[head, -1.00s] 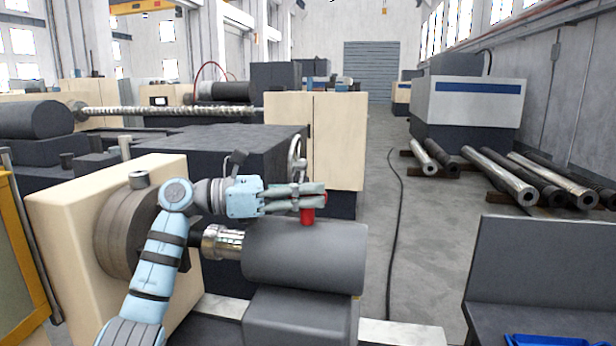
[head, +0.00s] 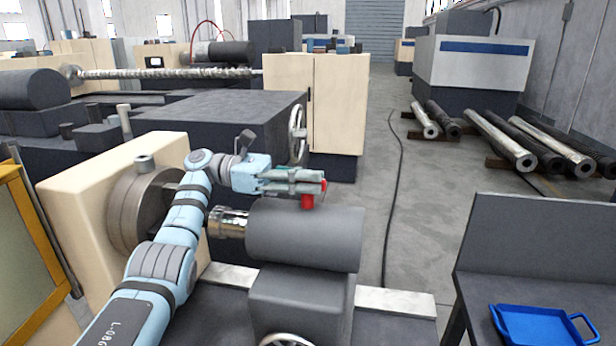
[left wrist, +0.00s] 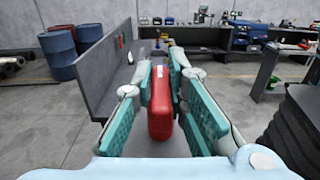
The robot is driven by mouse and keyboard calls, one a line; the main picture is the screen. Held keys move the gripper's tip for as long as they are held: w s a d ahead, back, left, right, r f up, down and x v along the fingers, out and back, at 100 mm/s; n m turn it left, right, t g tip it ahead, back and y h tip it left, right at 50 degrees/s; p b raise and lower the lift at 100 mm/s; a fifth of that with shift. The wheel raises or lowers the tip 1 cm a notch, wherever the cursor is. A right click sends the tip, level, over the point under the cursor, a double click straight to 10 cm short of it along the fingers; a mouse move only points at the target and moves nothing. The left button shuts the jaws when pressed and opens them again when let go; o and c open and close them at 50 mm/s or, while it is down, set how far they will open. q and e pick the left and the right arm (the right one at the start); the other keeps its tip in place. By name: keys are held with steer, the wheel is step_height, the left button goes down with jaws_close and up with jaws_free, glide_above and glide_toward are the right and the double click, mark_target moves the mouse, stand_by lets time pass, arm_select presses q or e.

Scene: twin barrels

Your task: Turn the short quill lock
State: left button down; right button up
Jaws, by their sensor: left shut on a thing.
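The short quill lock, a red handle (head: 308,198), stands on top of the grey tailstock barrel (head: 300,238). My left gripper (head: 310,182) comes in from the left above the barrel, with its fingers at the red handle. In the left wrist view the red handle (left wrist: 160,102) stands between the two teal finger pads, and the gripper is shut on it. The pads hide part of the handle in the head view. The shiny quill (head: 228,223) sticks out of the barrel's left end. My right gripper is not in view.
A round chuck (head: 130,210) on a cream headstock is left of the barrel. A handwheel (head: 288,340) shows below it. At the lower right, a blue tray (head: 540,328) lies on a dark bench with a back panel (head: 535,240). Open floor lies beyond.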

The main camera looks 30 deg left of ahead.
arm_select(q)
steer(key=c, duration=1.6)
jaws_free()
steer(key=shift+r, duration=0.1)
step_height(320, 180, up, 10)
steer(key=shift+s, duration=0.1)
